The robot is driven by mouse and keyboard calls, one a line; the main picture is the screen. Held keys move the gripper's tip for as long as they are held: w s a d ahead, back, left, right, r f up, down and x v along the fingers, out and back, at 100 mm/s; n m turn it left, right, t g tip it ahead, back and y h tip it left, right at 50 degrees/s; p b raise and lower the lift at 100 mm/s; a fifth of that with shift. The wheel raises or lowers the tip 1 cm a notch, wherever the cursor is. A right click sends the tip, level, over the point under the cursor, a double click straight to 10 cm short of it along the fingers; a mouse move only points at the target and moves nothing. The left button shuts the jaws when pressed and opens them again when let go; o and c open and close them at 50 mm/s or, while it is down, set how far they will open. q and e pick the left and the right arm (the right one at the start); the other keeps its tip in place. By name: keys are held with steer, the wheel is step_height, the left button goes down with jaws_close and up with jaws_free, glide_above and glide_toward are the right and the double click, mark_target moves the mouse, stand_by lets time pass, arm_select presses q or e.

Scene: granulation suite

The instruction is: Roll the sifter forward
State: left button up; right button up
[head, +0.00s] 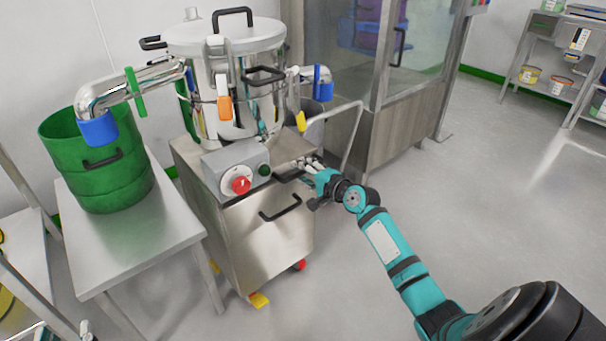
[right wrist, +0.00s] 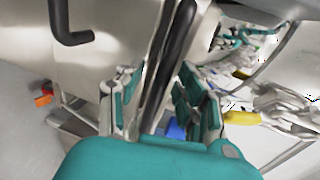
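The sifter is a steel drum (head: 228,60) with a domed lid on a wheeled steel cabinet (head: 265,240). A control box (head: 235,170) with a red button is on its front. A black bar handle (right wrist: 172,50) on the sifter runs between the fingers of my right gripper (right wrist: 158,105). These fingers stand on both sides of the bar, with gaps visible, not clamped. In the head view my right gripper (head: 308,170) is at the cabinet's upper right. Part of what looks like my left gripper (head: 42,331) shows at the bottom left edge, cut off.
A green drum (head: 98,160) stands on a steel table (head: 140,255) left of the sifter, under its outlet pipe (head: 125,88). A glazed steel enclosure (head: 395,125) stands behind right. A shelf (head: 550,85) is at far right. Grey floor (head: 480,210) is clear at right.

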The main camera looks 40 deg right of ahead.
jaws_close()
stand_by(0.7)
